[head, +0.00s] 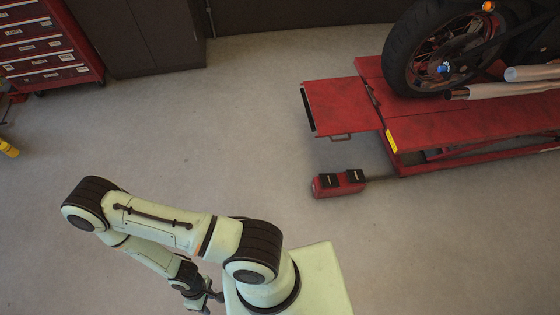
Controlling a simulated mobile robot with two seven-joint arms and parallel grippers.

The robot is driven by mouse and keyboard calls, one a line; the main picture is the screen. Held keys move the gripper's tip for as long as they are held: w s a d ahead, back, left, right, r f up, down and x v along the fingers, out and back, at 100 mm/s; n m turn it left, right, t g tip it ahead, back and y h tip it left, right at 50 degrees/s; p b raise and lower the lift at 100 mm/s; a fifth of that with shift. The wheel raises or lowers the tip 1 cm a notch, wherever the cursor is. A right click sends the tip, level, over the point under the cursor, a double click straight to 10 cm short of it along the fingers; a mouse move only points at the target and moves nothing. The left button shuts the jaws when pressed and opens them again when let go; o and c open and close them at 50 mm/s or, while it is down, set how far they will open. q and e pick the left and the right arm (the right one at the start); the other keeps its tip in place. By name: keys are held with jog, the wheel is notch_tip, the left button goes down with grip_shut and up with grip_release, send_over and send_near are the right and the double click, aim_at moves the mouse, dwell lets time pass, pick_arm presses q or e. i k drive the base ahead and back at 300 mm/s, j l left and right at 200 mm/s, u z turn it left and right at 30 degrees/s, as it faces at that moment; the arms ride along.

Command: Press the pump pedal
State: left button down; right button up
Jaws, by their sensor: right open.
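The pump pedal unit (322,188) is a small red block with two black pads on top. It sits on the floor beside the red motorcycle lift (440,128), to the right of the picture's middle. My right gripper (212,299) is low in the picture, left of my pale green arm's base. It is open, seen small and partly dark, with nothing visible between its fingers. It is well apart from the pedal unit, below and to the left of it. My left gripper is not in view.
A motorcycle wheel (405,52) stands on the lift at the upper right. The lift's end ramp (340,104) overhangs the floor above the pedal. A red tool chest (45,45) and a dark cabinet (150,35) line the back. The grey floor (220,140) between is clear.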

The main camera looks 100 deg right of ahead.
aim_at(355, 176)
jog(key=i+z, duration=0.1)
jog(key=z, duration=4)
jog(key=u, duration=0.75)
jog(key=i+l+u, duration=0.1)
jog(key=l+u, duration=0.15)
jog(key=u, duration=0.15)
jog(key=l+u, duration=0.55)
jog(key=u, duration=0.2)
jog(key=l+u, duration=0.3)
jog(key=l, duration=0.25)
jog(key=k+l+u, duration=0.25)
jog(key=l, duration=0.25)
jog(key=k+l, duration=0.1)
jog(key=l, duration=0.7)
jog(key=k+l+u, duration=0.1)
jog(key=l, duration=0.3)
jog(key=k+l, duration=0.15)
jog(key=l, duration=0.25)
jog(key=l+u, duration=0.1)
jog(key=l, duration=0.3)
jog(key=k, duration=0.1)
